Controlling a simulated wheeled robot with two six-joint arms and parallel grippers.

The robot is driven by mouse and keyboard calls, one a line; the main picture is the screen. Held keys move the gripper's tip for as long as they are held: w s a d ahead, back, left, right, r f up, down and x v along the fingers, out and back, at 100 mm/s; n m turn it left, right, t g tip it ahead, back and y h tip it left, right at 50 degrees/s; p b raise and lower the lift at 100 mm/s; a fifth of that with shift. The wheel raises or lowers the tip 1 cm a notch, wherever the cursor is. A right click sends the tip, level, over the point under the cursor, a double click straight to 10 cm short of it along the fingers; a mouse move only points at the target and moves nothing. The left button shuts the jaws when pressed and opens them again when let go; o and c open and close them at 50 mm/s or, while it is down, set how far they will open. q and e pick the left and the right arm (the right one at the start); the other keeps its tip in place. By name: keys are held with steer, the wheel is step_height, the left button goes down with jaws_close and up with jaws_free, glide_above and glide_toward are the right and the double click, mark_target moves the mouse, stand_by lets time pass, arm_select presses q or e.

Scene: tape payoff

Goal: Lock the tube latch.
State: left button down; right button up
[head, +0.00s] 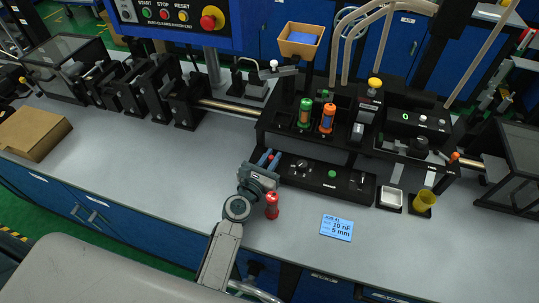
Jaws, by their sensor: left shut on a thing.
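My left gripper (268,162) comes up from the bottom at the left end of the low black front panel (318,184). It is shut on a small blue-and-red thing (265,158), mostly hidden by the fingers. Behind the panel stands a black fixture (270,125) holding a green-topped tube (305,113) and an orange tube (327,118), both upright. Which part is the tube latch I cannot tell for sure; a lever with a pale knob (274,65) and a yellow-knobbed part (374,84) show. My right gripper is out of view.
A red handle-like piece (272,206) stands close to the right of my left wrist. A cardboard box (34,133) sits far left. The bench between is clear.

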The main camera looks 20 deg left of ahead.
arm_select(q)
steer(key=c, duration=1.4)
jaws_free()
steer(key=shift+c, duration=0.2)
